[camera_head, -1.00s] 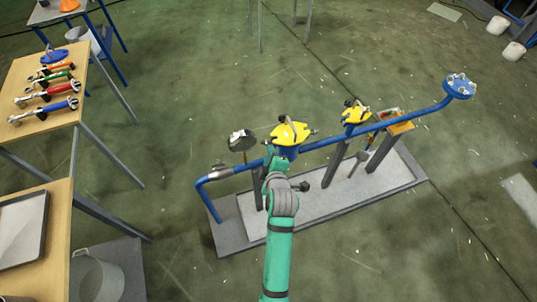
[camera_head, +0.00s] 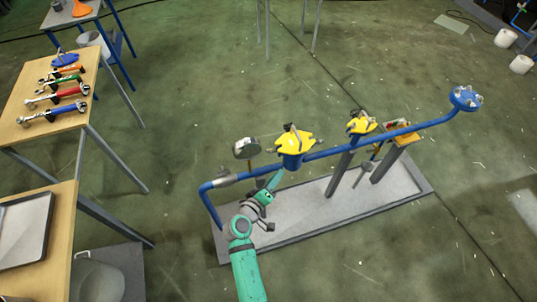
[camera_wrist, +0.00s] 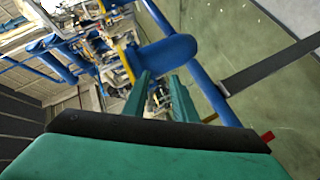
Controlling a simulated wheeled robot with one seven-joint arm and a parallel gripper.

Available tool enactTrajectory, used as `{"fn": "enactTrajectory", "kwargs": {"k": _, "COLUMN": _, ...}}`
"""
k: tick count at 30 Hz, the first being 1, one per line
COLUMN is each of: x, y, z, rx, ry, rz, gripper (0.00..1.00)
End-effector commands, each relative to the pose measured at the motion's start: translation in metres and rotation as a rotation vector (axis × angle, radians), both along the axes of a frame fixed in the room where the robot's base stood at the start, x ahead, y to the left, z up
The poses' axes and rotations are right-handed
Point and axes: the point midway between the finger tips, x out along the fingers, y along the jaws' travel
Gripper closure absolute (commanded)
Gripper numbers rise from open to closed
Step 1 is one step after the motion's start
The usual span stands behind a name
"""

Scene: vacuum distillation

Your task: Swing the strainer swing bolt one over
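A blue pipe (camera_head: 332,150) carries two vessels with yellow covers. The nearer yellow cover (camera_head: 294,140) has small grey fittings around its rim. The farther yellow cover (camera_head: 361,124) sits to its right. I cannot tell which fitting is swing bolt one, nor its angle. My gripper (camera_head: 274,181) is just below and left of the nearer vessel, near the pipe. In the wrist view its two green fingers (camera_wrist: 161,75) stand apart with nothing clearly held between them. A rounded blue body (camera_wrist: 168,54) shows just beyond the fingertips.
A round grey gauge (camera_head: 246,148) stands left of the nearer vessel. A blue flange (camera_head: 466,98) ends the pipe at the right. The pipe posts stand in a shallow grey tray (camera_head: 300,215). A wooden table (camera_head: 70,120) with several wrenches is at the left. Open floor surrounds the rig.

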Motion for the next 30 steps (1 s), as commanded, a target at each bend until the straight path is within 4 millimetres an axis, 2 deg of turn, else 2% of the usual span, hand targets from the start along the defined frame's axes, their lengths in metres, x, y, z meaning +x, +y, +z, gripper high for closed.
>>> {"fn": "enactTrajectory", "kwargs": {"k": 1, "x": -0.001, "y": 0.011, "z": 0.001, "rx": -0.008, "ry": -0.044, "rz": 0.006, "gripper": 0.75}}
{"fn": "enactTrajectory", "kwargs": {"k": 6, "x": -0.005, "y": 0.041, "z": 0.013, "rx": -0.010, "ry": -0.211, "rz": 0.035, "gripper": 0.75}}
{"fn": "enactTrajectory", "kwargs": {"k": 13, "x": -0.008, "y": 0.064, "z": 0.023, "rx": 0.001, "ry": -0.326, "rz": 0.079, "gripper": 0.75}}
{"fn": "enactTrajectory", "kwargs": {"k": 17, "x": -0.003, "y": 0.064, "z": 0.024, "rx": 0.002, "ry": -0.338, "rz": 0.083, "gripper": 0.75}}
{"fn": "enactTrajectory", "kwargs": {"k": 20, "x": 0.007, "y": 0.059, "z": 0.025, "rx": 0.003, "ry": -0.338, "rz": 0.081, "gripper": 0.75}}
{"fn": "enactTrajectory", "kwargs": {"k": 30, "x": 0.062, "y": 0.037, "z": 0.025, "rx": 0.003, "ry": -0.338, "rz": 0.081, "gripper": 0.75}}
